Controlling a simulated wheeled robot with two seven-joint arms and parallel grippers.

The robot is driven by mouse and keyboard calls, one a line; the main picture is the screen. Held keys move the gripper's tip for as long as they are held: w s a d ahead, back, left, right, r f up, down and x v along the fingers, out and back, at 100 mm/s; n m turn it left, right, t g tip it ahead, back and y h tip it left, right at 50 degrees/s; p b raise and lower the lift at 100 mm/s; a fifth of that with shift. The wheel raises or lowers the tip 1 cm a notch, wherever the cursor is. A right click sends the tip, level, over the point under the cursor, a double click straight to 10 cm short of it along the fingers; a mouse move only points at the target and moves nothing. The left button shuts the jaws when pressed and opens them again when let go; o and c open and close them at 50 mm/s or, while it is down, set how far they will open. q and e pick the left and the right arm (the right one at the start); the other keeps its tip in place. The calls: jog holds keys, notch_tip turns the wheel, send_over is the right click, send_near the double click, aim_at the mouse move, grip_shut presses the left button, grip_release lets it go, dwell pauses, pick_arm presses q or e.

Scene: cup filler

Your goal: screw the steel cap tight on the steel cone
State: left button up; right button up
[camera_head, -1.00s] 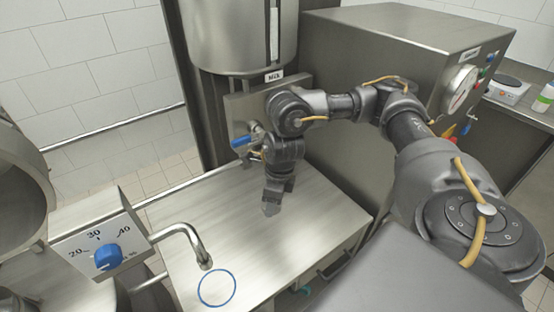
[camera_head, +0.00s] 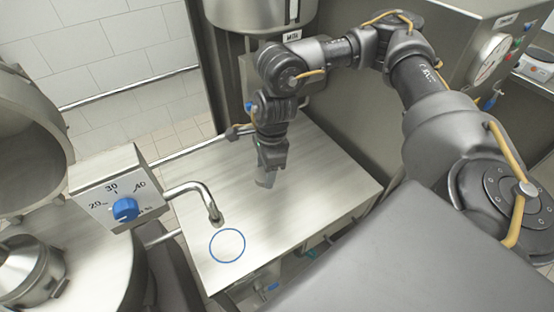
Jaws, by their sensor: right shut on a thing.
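My right gripper (camera_head: 267,174) points down over the metal table (camera_head: 205,185), behind and right of the blue ring. It is shut on a small grey thing at its tips; the fingers and blur hide what it is, so I cannot tell whether it is the steel cap. A shiny steel cone-shaped part (camera_head: 28,270) stands at the lower left, cut by the picture edge, well away from my right gripper. I cannot make out a separate cap on it. My left gripper is not in view.
A bent steel spout (camera_head: 196,190) reaches over the table from a box with a blue dial (camera_head: 125,208). A blue ring (camera_head: 228,245) marks the tabletop. A large tank (camera_head: 260,15) stands behind my right arm, and an open round vessel (camera_head: 30,130) at left. The tabletop's right part is clear.

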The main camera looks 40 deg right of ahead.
jog(key=w+a+r+n+g, duration=0.1)
jog(key=a+r+n, duration=0.3)
jog(key=n, duration=0.7)
jog(key=shift+w+r, duration=0.15)
jog(key=shift+w, duration=0.3)
